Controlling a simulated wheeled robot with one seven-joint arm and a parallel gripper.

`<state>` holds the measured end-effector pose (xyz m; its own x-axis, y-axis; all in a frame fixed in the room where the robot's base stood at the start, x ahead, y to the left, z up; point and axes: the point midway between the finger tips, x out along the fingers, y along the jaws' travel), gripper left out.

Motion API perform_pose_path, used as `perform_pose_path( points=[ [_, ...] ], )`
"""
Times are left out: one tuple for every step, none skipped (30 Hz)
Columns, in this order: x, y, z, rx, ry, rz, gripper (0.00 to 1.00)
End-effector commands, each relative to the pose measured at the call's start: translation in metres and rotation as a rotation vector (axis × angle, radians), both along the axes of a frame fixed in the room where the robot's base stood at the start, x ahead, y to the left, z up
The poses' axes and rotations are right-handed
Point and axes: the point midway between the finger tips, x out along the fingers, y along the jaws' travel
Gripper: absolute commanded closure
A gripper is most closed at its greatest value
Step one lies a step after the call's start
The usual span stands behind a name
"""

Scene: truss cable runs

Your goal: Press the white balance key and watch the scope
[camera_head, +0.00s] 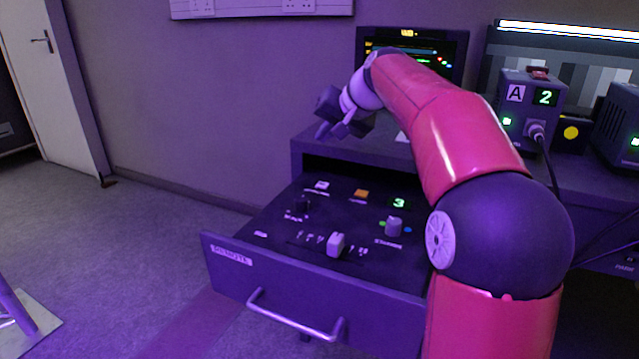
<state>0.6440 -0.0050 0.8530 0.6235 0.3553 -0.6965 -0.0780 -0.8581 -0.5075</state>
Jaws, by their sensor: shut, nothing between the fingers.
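A drawer panel labelled REMOTE (232,256) is pulled out and carries the controls. On its back row sit a small white key (321,185) and an orange key (361,194); their lettering is too small to read, so I cannot tell which is the white balance key. The scope (455,52), a dark screen with coloured traces and dots, stands behind on the desk, partly hidden by my arm. My gripper (334,131) is shut and empty, raised above the back of the drawer, apart from the keys.
The panel also has a green "3" display (399,203), a grey knob (393,228) and a pale lever (336,244). A drawer handle (295,320) sticks out in front. Camera box A (525,104), showing "2", stands at right with a cable.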

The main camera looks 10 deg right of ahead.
Motion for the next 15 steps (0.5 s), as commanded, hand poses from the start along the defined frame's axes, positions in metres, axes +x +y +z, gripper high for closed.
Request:
perform_pose_path(
  points=[
    [0.0, 0.0, -0.001, 0.0, 0.0, 0.0, 1.0],
    [0.0, 0.0, -0.001, 0.0, 0.0, 0.0, 1.0],
    [0.0, 0.0, -0.003, 0.0, 0.0, 0.0, 1.0],
    [0.0, 0.0, -0.004, 0.0, 0.001, 0.001, 1.0],
    [0.0, 0.0, -0.006, 0.0, 0.001, 0.001, 1.0],
    [0.0, 0.0, -0.008, 0.0, 0.001, 0.001, 1.0],
    [0.0, 0.0, -0.011, 0.0, 0.001, 0.001, 1.0],
    [0.0, 0.0, -0.014, 0.0, 0.001, 0.001, 1.0],
    [0.0, 0.0, -0.018, 0.0, 0.001, 0.001, 1.0],
    [0.0, 0.0, -0.021, 0.0, 0.001, 0.001, 1.0],
    [0.0, 0.0, -0.025, 0.0, 0.001, 0.001, 1.0],
    [0.0, 0.0, -0.03, 0.0, 0.001, 0.001, 1.0],
    [0.0, 0.0, -0.035, 0.0, 0.001, 0.001, 1.0],
    [0.0, 0.0, -0.039, 0.0, 0.001, 0.001, 1.0],
    [0.0, 0.0, -0.045, 0.0, 0.001, 0.001, 1.0]
  ],
)
